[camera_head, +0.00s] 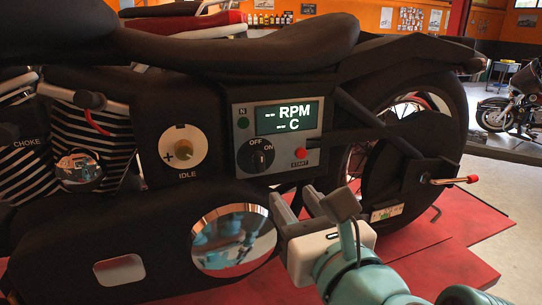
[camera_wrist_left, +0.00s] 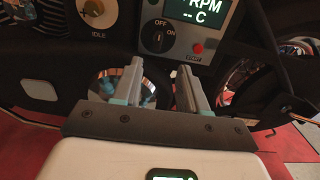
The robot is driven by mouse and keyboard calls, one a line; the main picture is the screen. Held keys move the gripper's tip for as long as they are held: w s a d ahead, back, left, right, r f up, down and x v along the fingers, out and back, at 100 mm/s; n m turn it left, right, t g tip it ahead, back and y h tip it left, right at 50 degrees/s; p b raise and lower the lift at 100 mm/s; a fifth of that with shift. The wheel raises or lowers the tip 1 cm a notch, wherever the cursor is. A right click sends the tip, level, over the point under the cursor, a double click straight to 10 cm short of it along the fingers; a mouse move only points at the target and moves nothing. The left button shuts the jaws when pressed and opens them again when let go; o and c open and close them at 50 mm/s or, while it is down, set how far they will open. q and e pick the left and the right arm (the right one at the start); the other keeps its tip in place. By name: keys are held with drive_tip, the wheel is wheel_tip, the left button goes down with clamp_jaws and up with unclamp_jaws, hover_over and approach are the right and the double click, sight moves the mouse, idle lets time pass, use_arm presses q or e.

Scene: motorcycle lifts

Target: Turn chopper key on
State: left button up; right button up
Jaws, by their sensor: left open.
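The chopper's key switch is a round black knob (camera_head: 261,155) on the grey control panel (camera_head: 240,118), under the OFF and ON labels. It also shows in the left wrist view, as the knob (camera_wrist_left: 157,36) above my fingers. I cannot tell clearly which label it points to. The panel's display (camera_head: 287,117) shows dashes before RPM and C. My left gripper (camera_head: 296,200) is open and empty, below and slightly right of the knob, apart from it. In the left wrist view the two fingers (camera_wrist_left: 160,70) point up toward the panel. My right gripper is out of view.
A red START button (camera_head: 301,153) sits right of the knob. The IDLE dial (camera_head: 183,147) is to the left, and a round chrome cover (camera_head: 233,240) is below. The black seat (camera_head: 240,47) overhangs the panel. The rear wheel (camera_head: 420,130) is at right.

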sight(262, 158)
use_arm(q)
drive_tip(key=p+x, duration=0.4)
drive_tip(key=x, duration=1)
drive_tip(key=shift+w+a+f+p, duration=0.1)
drive_tip(key=shift+w+a+p, duration=0.1)
drive_tip(key=shift+p, duration=0.2)
drive_tip(key=shift+w+a, duration=0.2)
drive_tip(key=shift+w, duration=0.05)
drive_tip(key=shift+w+d+f, duration=0.1)
drive_tip(key=shift+w+d, duration=0.05)
drive_tip(key=shift+w, duration=0.05)
drive_tip(key=shift+s, duration=0.1)
clamp_jaws()
